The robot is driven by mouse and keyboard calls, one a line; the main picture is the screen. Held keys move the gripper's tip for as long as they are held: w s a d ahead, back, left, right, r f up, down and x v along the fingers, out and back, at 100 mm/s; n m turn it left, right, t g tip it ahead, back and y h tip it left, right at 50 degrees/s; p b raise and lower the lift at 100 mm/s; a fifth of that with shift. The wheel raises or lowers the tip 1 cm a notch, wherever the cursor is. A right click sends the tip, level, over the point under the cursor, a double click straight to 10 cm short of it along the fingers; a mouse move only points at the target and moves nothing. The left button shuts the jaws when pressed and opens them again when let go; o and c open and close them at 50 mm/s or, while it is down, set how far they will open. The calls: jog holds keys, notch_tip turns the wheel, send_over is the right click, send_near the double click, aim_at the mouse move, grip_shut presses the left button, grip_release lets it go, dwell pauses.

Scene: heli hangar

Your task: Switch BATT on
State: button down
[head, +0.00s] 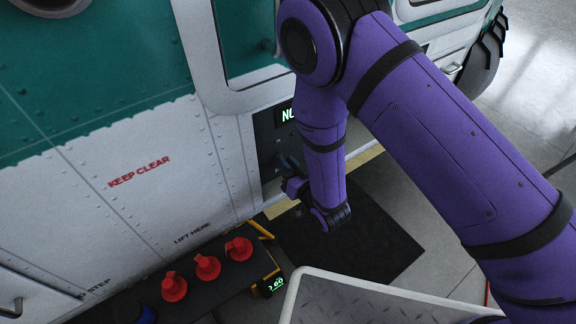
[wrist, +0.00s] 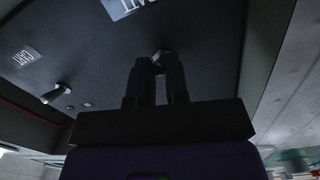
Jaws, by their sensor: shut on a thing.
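A dark switch panel (head: 268,150) is set in the helicopter's side in the head view, partly hidden behind my arm. It fills much of the wrist view (wrist: 90,50). My gripper (wrist: 159,62) has its two fingers close together, shut on a small metal toggle switch (wrist: 161,54). A white label (wrist: 128,7) lies above that toggle, cut off by the frame edge and too partial to read surely. A second toggle (wrist: 56,93) stands at the left, near another label (wrist: 26,56). In the head view my gripper (head: 288,168) is at the panel, its fingertips hard to make out.
A lit display (head: 287,115) is partly covered by my arm. Below are a black cart (head: 205,290) with several red knobs (head: 207,267), a dark mat (head: 360,235) and a grey tray-like surface (head: 360,300). Open floor (head: 535,110) lies at the right.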

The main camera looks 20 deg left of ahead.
jog(key=shift+w+a+r+g+h, duration=0.1)
jog(key=shift+r+g+h, duration=0.45)
jog(key=shift+g+h, duration=0.6)
jog(key=shift+w+a+r+g+h, duration=0.1)
jog(key=shift+r+g+h, duration=0.45)
jog(key=shift+g+h, duration=0.55)
jog(key=shift+a+r+g+h, duration=0.1)
jog(key=shift+r+g+h, duration=0.6)
jog(key=shift+h, duration=0.65)
jog(key=shift+f, duration=0.15)
jog(key=c, duration=1.1)
grip_release()
jog(key=v, duration=1)
jog(key=shift+d+r, duration=0.15)
jog(key=shift+r, duration=0.2)
